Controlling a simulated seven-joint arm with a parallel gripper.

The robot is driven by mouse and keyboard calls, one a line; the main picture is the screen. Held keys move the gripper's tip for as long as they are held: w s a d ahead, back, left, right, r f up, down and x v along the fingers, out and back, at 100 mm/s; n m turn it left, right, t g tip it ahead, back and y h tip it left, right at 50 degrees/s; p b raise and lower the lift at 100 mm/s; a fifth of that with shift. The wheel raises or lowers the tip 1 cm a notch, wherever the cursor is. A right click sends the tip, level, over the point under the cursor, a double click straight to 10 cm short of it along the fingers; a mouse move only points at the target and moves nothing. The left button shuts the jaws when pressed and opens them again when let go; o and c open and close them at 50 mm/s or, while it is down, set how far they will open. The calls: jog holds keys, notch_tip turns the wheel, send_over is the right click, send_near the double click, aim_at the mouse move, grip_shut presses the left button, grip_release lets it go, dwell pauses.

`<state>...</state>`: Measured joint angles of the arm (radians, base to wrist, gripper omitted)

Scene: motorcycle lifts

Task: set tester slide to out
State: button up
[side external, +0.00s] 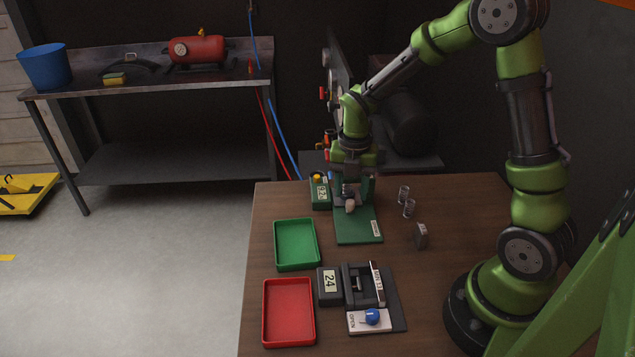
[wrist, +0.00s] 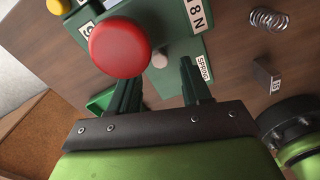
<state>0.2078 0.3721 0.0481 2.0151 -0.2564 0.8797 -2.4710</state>
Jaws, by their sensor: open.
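A green fixture (side external: 362,232) with a label that seems to read SPRING stands toward the back of the wooden table. It also shows in the wrist view (wrist: 182,82). A small pale knob (side external: 350,206) stands over its plate; in the wrist view the knob (wrist: 160,59) lies just beyond the gap between my fingertips. A large red round knob or button (wrist: 120,47) is close to the wrist camera and hides part of the fixture. My gripper (side external: 352,190) is open and points down over the fixture; no object shows between its fingers (wrist: 158,73).
Green (side external: 297,268) and red (side external: 288,342) trays lie left. A dark fixture (side external: 398,312) has a blue knob (side external: 372,316) on a white plate marked OPEN. The table's right middle is clear.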

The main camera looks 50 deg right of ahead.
aim_at(350, 202)
jog(key=shift+f, duration=1.6)
grip_shut()
